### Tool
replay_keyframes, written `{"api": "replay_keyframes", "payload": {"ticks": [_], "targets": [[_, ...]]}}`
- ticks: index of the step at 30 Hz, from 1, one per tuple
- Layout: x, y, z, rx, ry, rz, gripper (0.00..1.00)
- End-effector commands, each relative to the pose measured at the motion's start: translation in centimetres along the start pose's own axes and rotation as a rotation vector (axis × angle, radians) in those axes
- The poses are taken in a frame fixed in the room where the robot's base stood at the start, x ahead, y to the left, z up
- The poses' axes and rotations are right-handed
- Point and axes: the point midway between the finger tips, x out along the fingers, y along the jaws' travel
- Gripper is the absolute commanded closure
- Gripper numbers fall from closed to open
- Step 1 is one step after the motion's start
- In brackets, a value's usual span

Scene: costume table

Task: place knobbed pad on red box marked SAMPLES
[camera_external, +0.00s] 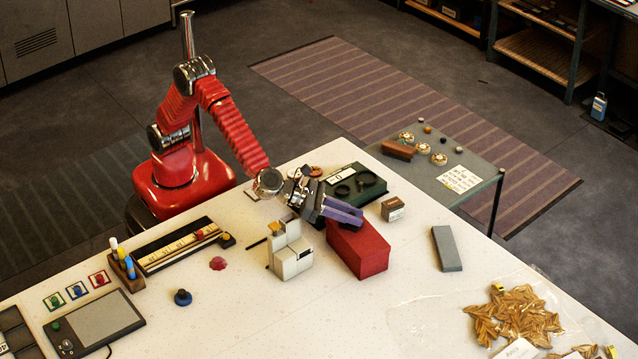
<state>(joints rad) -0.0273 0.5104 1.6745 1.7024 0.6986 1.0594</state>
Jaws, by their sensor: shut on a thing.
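My gripper (340,212) reaches in from the upper left, its two purple fingers over the top of the red box (362,251). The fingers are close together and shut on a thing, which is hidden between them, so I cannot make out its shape. The red box stands upright on the white table; no SAMPLES marking can be read from this side, and the fingers cover part of its top. I cannot tell whether the fingers or the held thing touch the box. No knobbed pad shows clearly; a small dark blue knobbed piece (182,298) lies on the table at left.
A pale stepped block (291,260) stands close left of the red box. A dark green tray (372,188) lies behind it, with a small brown box (392,209) to the right. A grey block (447,249) lies further right. The table in front of the box is clear.

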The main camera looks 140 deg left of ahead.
Motion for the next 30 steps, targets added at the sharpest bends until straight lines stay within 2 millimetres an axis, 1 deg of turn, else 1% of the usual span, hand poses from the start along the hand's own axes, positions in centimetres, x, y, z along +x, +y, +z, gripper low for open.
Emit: {"api": "replay_keyframes", "payload": {"ticks": [6, 7, 14, 15, 24, 26, 30], "targets": [[0.1, 0.0, -0.1, 0.001, 0.0, 0.0, 1.0], [0.1, 0.0, -0.1, 0.001, 0.0, 0.0, 0.78], [0.1, 0.0, -0.1, 0.0, 0.0, 0.0, 0.62], [0.1, 0.0, -0.1, 0.0, 0.0, 0.0, 0.61], [-0.1, 0.0, 0.1, 0.0, 0.0, 0.0, 0.61], [-0.4, 0.0, 0.0, 0.0, 0.0, -0.001, 0.61], [-1.6, -0.1, 0.1, 0.0, 0.0, -0.002, 0.61]]}}
